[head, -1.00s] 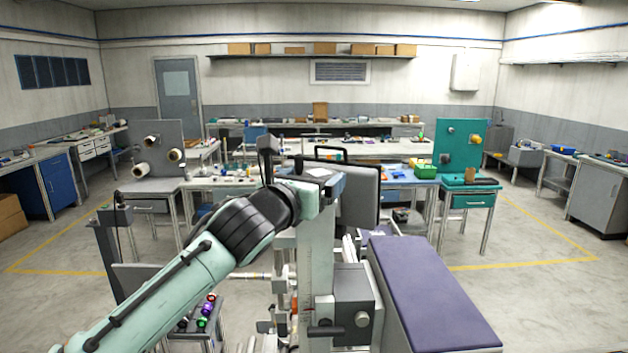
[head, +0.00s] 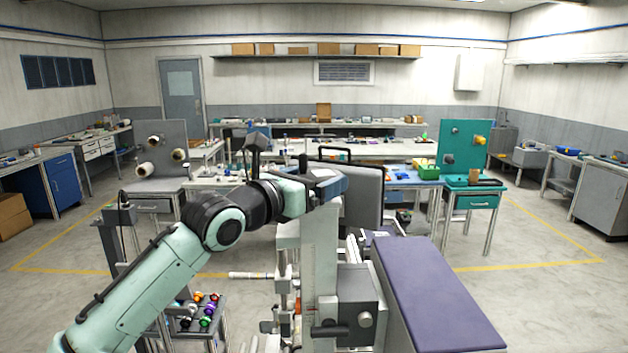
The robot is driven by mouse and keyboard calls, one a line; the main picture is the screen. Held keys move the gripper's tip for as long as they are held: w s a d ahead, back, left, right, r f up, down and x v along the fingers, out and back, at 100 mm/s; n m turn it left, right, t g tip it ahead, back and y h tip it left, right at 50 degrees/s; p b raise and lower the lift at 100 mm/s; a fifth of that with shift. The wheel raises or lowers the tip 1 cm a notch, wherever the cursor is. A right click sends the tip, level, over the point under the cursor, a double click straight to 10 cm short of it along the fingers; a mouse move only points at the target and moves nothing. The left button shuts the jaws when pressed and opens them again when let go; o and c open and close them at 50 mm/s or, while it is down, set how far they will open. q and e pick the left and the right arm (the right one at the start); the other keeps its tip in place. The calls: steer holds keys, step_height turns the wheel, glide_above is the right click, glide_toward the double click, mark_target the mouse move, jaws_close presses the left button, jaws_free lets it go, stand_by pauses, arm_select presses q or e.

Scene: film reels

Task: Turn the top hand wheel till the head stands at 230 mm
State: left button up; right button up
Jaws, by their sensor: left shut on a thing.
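A pale upright column (head: 321,245) stands in the middle of the head view. A grey block with a round knob (head: 366,319) and a dark lever sits low on it. I cannot read any millimetre figure. My left arm comes in from the lower left, and its left gripper (head: 325,184) is at the column's top. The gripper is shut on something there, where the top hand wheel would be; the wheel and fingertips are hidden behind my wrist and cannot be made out. My right gripper is not in view.
A purple padded bench (head: 430,292) stands right of the column. A dark grey screen-like panel (head: 367,200) is close behind it. A small cart (head: 215,331) with coloured pieces stands lower left. A teal stand (head: 469,201) is farther back right, with open floor around it.

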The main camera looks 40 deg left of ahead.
arm_select(q)
steer(key=shift+f, duration=0.1)
steer(key=o, duration=0.8)
steer(key=shift+c, duration=0.2)
steer(key=shift+s, duration=0.2)
steer(key=s+b, duration=0.3)
steer(key=s, duration=1)
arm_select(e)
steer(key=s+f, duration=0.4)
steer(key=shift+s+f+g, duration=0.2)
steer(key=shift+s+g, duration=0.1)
arm_select(q)
steer(key=shift+a, duration=0.1)
